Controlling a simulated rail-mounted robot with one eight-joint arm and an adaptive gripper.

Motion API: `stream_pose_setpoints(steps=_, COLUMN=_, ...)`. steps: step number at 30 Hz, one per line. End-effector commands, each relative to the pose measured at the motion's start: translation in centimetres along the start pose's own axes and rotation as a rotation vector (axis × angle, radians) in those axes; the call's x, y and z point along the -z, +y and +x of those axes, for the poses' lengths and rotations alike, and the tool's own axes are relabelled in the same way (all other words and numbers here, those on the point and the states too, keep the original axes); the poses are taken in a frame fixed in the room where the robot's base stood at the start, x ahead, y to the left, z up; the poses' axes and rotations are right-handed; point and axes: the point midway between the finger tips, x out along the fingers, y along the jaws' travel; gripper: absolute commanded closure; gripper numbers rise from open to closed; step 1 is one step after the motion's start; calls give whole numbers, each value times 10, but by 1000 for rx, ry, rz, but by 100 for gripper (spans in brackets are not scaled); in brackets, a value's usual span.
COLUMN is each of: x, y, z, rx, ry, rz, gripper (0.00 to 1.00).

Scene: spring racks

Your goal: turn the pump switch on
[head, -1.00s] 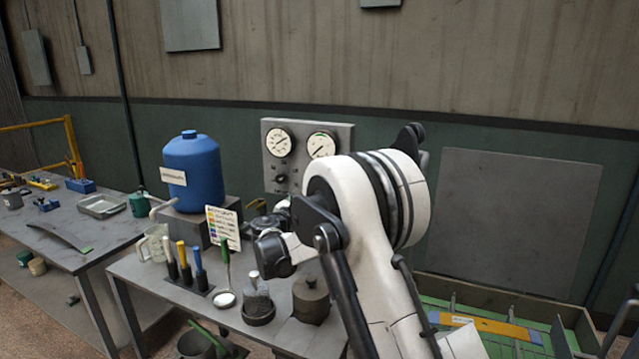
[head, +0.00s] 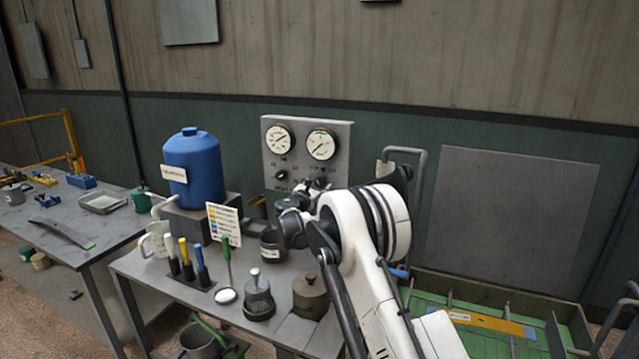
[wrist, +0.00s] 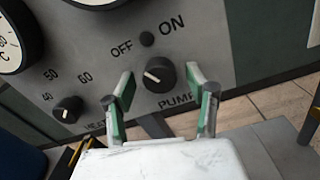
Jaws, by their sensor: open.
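The pump switch is a black round knob (wrist: 160,76) on the grey control panel (wrist: 190,45), above the word PUMP. In the wrist view its white mark points up-left, to the OFF side, away from ON. A small dark round lamp (wrist: 147,39) sits between OFF and ON and looks unlit. My gripper (wrist: 162,88) is open, its two green-lined fingers to either side of the knob in the picture. I cannot tell whether they touch it. In the head view my gripper (head: 302,200) is just in front of the panel's lower right and partly hides it.
The heater knob (wrist: 68,109) is left of the pump knob. Two gauges (head: 279,139) are above the knobs. The bench below holds a blue tank (head: 192,160), a colour card (head: 224,225), a dark labelled jar (head: 272,246) and a lidded pot (head: 311,295).

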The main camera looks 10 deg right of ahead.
Motion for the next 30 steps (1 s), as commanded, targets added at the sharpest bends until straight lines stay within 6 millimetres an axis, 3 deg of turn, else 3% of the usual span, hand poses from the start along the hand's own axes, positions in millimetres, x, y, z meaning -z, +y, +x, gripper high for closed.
stream_pose_setpoints(steps=4, x=0, y=0, z=9, rx=0, ry=0, rz=0, gripper=48)
stream_pose_setpoints(steps=14, x=0, y=0, z=11, rx=0, ry=0, rz=0, gripper=50)
stream_pose_setpoints(steps=24, x=0, y=0, z=11, rx=0, ry=0, rz=0, gripper=94)
stream_pose_setpoints(steps=30, x=1, y=0, z=11, rx=0, ry=0, rz=13, gripper=94)
